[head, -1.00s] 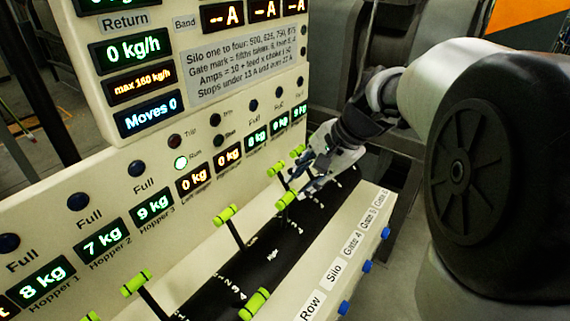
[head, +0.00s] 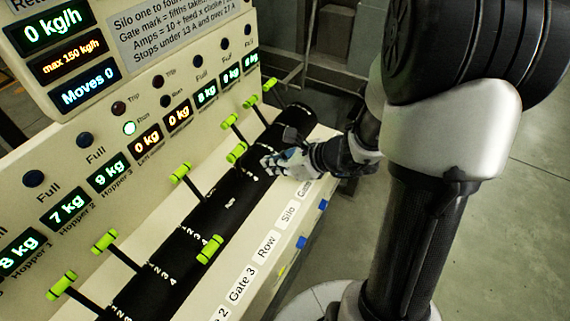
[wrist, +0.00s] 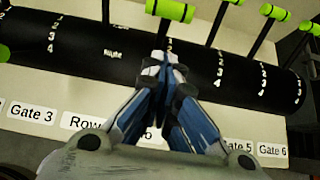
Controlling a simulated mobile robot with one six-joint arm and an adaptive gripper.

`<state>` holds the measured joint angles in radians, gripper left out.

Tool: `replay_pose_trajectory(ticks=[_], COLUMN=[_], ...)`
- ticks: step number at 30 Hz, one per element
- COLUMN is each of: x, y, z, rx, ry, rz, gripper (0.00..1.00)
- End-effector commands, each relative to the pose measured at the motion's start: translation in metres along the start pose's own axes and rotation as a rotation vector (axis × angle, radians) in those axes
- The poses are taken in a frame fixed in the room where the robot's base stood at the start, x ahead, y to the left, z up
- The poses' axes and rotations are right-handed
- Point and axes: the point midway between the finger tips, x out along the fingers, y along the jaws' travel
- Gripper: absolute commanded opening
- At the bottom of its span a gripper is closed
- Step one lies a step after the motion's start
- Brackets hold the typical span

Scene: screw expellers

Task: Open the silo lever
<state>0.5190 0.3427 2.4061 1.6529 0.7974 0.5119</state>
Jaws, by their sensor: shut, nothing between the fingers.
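The lever with a green cross handle (head: 237,152) stands in the row out of the black drum and appears to be the silo lever. In the wrist view its green handle (wrist: 170,10) is at the top edge, just beyond my fingertips. My gripper (head: 268,162) is shut and empty, on the right, near side of this handle, pointing at it. In the wrist view my gripper (wrist: 166,62) has its fingertips together over the drum, apart from the handle or just short of it; contact is unclear. The gripper hides most of the Silo label there, but the Silo label (head: 289,212) shows in the head view.
The neighbouring Row lever (head: 180,172) and Gate levers (head: 230,121) stand close on both sides. A lower green handle (head: 209,249) leans toward the near edge. The display panel (head: 75,95) rises behind. The floor to the right is open.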

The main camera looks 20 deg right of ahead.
Motion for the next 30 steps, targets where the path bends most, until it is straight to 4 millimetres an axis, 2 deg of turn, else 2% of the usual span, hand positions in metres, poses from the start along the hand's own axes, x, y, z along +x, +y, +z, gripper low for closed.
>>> replay_pose_trajectory(ticks=[1,4,9,15,26,30], x=[0.014,0.034,0.050,0.059,0.060,0.068], y=[0.002,0.002,0.001,0.000,0.000,0.001], z=[-0.003,-0.002,0.019,0.028,0.030,0.040], rx=[-0.002,-0.003,-0.006,-0.003,-0.003,-0.006], ry=[0.001,0.002,0.000,0.000,0.000,-0.001], rz=[0.006,0.005,0.002,0.000,0.000,0.001], gripper=[0.00,0.00,0.00,0.00,0.00,0.00])
